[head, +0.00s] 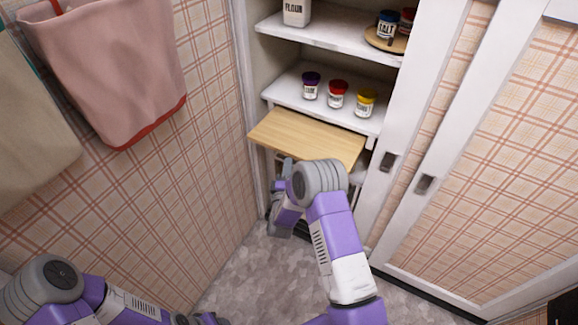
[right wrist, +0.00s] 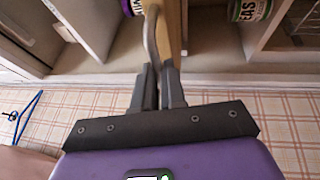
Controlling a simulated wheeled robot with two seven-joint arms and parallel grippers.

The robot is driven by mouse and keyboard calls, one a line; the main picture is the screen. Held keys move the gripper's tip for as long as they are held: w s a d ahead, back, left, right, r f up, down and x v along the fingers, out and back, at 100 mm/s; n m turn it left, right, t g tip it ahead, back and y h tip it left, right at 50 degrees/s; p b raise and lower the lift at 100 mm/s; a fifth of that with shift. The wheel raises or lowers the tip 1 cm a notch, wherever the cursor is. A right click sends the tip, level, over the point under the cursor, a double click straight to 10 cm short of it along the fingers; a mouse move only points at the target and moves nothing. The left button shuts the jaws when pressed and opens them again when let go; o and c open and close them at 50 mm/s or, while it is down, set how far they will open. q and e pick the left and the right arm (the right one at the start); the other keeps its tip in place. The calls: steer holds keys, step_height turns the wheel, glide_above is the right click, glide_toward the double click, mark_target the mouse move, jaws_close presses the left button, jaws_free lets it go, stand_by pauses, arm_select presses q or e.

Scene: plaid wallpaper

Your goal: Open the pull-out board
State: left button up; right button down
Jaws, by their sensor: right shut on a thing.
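The pull-out board (head: 308,138) is a light wooden panel. It sticks out of the cupboard below the shelf with the jars. In the right wrist view its edge (right wrist: 173,30) is seen nearly end-on, with a curved metal handle (right wrist: 150,38) beside it. My right gripper (head: 287,168) is just below the board's front left part, partly hidden by my own arm. In the right wrist view its fingers (right wrist: 158,78) are closed together on the handle. My left arm shows at the lower left, but its fingers are not visible.
Jars with purple, red (head: 338,96) and yellow (head: 364,103) lids stand on the shelf above the board. White sliding doors (head: 405,150) are close on the right. A plaid wall with a pink towel (head: 110,65) is on the left. The floor (head: 235,275) in front looks clear.

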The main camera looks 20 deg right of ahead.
steer(key=shift+r, duration=0.1)
steer(key=c, duration=1.2)
jaws_free()
steer(key=p+v, duration=0.1)
steer(key=v, duration=0.6)
steer(key=shift+s+a, duration=0.15)
steer(key=shift+s, duration=0.1)
steer(key=shift+p, duration=0.3)
